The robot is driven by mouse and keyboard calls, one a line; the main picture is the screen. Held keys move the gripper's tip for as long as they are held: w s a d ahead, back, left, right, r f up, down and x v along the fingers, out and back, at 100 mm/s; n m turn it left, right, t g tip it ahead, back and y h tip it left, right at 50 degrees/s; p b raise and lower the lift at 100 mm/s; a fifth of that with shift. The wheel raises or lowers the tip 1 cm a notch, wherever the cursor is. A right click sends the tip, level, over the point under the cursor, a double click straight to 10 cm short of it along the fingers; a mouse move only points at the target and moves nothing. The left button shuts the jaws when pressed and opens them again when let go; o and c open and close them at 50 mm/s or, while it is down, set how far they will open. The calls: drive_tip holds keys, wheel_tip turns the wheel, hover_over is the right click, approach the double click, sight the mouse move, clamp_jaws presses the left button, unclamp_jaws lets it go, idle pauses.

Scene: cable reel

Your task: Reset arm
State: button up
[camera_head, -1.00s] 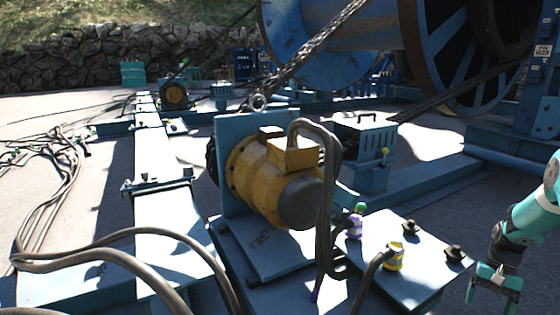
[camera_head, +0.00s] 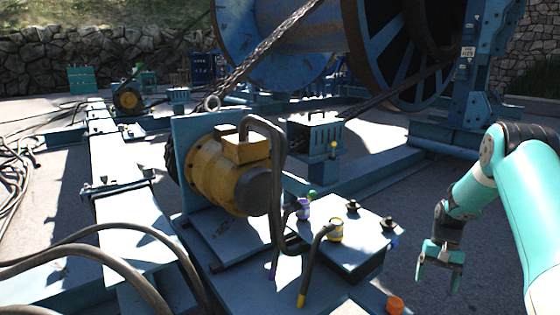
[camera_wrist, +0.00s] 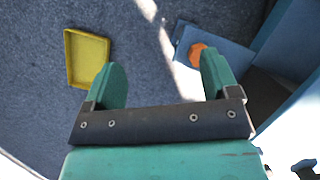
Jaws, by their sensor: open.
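My gripper (camera_head: 438,280) hangs at the right in the head view, pointing down over the ground, to the right of the blue connector box (camera_head: 352,256). In the wrist view my gripper (camera_wrist: 160,85) has its two green fingers wide apart with nothing between them. My arm reaches in from the right edge of the head view, bent, with turquoise links and a dark wrist.
The box carries yellow (camera_head: 336,231) and purple (camera_head: 303,210) connectors with dark cables. An orange cap (camera_head: 394,305) sits at the frame's front edge. A yellow tray (camera_wrist: 87,60) lies on the ground. A yellow motor (camera_head: 225,175) and big cable reel stand behind.

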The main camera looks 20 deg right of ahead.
drive_tip(key=a+r+n+t, duration=0.2)
drive_tip(key=a+r+n, duration=0.5)
drive_tip(key=a+r, duration=1.4)
drive_tip(key=s+a+r+n+t+y, duration=0.1)
drive_tip(key=s+a+r+n, duration=0.3)
drive_tip(key=s+a, duration=0.65)
drive_tip(key=s+a+r+n, duration=0.3)
drive_tip(key=s+a+n, duration=0.1)
drive_tip(key=s+a, duration=0.6)
wheel_tip(320, 180, up, 30)
drive_tip(key=s+p, duration=0.1)
drive_tip(key=p, duration=2.9)
drive_tip(key=shift+d+r, duration=0.25)
drive_tip(key=shift+d, duration=0.2)
